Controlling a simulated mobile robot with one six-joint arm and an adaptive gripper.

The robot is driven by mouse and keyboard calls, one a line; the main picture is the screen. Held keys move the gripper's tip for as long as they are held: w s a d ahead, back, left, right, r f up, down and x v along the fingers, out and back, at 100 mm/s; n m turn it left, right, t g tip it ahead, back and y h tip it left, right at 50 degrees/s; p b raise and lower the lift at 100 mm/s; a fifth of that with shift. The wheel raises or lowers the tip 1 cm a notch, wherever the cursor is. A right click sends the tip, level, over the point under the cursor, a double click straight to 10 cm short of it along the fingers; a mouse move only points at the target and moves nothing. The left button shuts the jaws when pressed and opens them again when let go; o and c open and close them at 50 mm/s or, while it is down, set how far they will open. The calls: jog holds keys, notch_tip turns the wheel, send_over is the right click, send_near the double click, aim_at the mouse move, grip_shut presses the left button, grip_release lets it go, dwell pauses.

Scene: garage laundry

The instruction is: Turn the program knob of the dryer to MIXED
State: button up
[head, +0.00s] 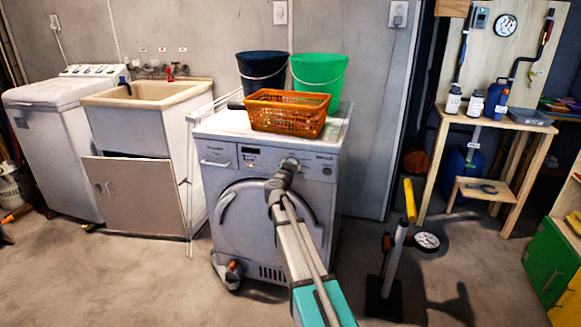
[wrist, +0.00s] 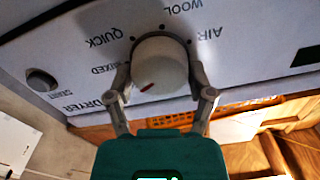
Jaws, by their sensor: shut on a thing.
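The white dryer (head: 265,215) stands in the middle of the head view, and my gripper (head: 283,175) is at the right part of its control panel. In the wrist view the panel is upside down. My gripper (wrist: 161,80) is shut on the round white program knob (wrist: 162,62), one finger at each side. The knob's red mark (wrist: 147,87) points to the lower left, below the MIXED label (wrist: 103,68). QUICK (wrist: 105,38), WOOL and AIR also show around it. In the head view my gripper mostly hides the knob.
An orange basket (head: 289,123), a dark bucket (head: 262,65) and a green bucket (head: 320,72) stand on the dryer. A START button (wrist: 42,80) is left of the knob in the wrist view. A yellow-handled pump (head: 397,240) stands on the floor to the right.

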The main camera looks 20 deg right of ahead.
jog(key=m, duration=0.7)
jog(key=shift+d, duration=0.1)
dwell(0.4)
jog(key=o, duration=1.1)
jog(key=shift+s+f, duration=0.1)
jog(key=v, duration=1.2)
